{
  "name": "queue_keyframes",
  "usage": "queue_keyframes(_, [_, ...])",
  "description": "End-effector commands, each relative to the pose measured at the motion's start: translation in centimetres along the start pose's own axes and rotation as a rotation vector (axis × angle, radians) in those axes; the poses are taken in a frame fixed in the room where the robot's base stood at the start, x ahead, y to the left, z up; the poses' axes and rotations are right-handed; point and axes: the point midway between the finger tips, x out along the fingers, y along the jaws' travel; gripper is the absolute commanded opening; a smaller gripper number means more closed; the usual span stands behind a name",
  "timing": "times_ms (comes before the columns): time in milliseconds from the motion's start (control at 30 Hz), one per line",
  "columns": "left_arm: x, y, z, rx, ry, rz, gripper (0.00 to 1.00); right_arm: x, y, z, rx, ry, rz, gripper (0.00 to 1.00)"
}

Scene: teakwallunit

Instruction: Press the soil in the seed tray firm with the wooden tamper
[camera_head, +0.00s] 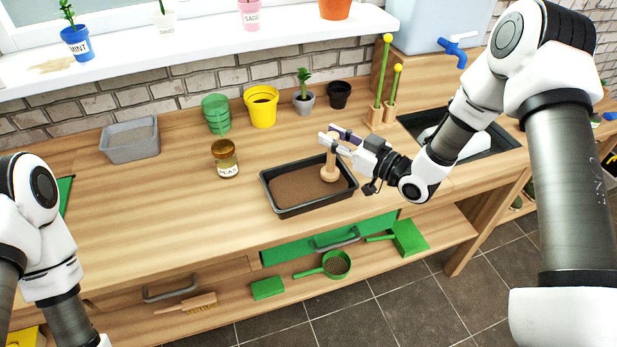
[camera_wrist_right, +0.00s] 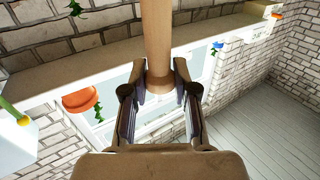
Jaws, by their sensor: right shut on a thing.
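The black seed tray (camera_head: 271,203) lies on the wooden bench, filled with brown soil (camera_head: 297,189). The wooden tamper (camera_head: 330,172) stands about upright at the tray's right, back end, its round foot over the soil. I cannot tell whether the foot touches the soil. My right gripper (camera_head: 334,138) is shut on the tamper's handle, above the tray. In the right wrist view the handle (camera_wrist_right: 157,35) runs between the two fingers of my right gripper (camera_wrist_right: 159,88). My left arm shows at the left edge, but its gripper is out of view.
A peas jar (camera_head: 225,160) stands left of the tray, and a grey tub (camera_head: 131,139) farther left. Green pots (camera_head: 216,114), a yellow pot (camera_head: 261,107) and a small plant (camera_head: 303,95) line the back. A sink (camera_head: 490,150) is at right.

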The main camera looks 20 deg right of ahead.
Motion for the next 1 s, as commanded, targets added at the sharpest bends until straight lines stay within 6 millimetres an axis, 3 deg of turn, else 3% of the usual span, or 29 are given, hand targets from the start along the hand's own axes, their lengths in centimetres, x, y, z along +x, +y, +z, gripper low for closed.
queue_keyframes(1000, [1.5,0.0,0.0,0.000,0.000,0.000,0.40,-0.1,0.2,1.8,0.000,-0.001,0.000,0.00])
